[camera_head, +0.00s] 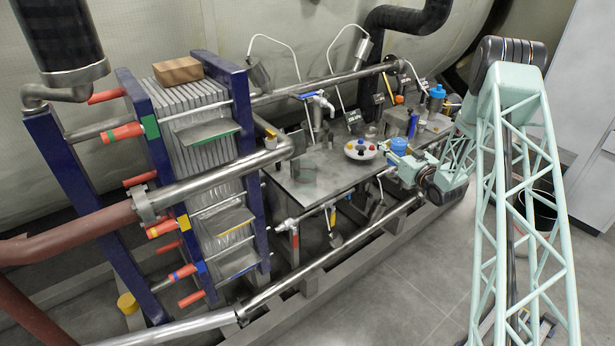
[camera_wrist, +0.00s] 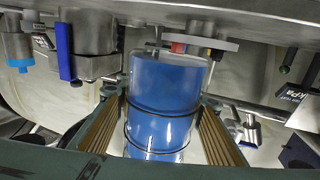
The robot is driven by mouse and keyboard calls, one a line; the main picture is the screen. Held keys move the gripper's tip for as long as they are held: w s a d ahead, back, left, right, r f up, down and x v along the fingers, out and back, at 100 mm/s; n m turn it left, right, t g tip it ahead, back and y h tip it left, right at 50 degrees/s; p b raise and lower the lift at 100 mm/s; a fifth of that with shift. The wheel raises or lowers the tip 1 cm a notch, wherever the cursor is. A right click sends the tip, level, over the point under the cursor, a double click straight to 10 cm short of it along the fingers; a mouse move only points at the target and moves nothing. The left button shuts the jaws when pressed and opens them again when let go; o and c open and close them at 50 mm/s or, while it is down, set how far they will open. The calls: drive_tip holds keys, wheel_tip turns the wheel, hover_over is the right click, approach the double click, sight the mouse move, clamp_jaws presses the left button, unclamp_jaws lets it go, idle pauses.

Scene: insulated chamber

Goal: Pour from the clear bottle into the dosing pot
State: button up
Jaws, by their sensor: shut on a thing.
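In the wrist view, a clear bottle (camera_wrist: 165,85) with blue contents and dark bands around it stands between the two ribbed brown pads of my gripper (camera_wrist: 162,118). My gripper is shut on it. In the head view, the blue of the bottle (camera_head: 399,145) shows just above my gripper (camera_head: 405,165), at the right part of the metal bench.
A blue-topped bottle (camera_head: 437,92) stands farther back. A blue-framed plate stack (camera_head: 205,150) and pipes stand at the left. The bench's front left is mostly clear.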

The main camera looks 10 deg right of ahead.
clamp_jaws()
drive_tip(key=shift+a, duration=0.1)
drive_tip(key=w+a+r, duration=0.1)
drive_tip(key=w+a, duration=0.2)
drive_tip(key=a, duration=2.3)
drive_tip(key=shift+a, duration=0.3)
drive_tip(key=shift+r, duration=0.1)
drive_tip(key=shift+r+n, duration=0.1)
drive_tip(key=shift+n, duration=0.2)
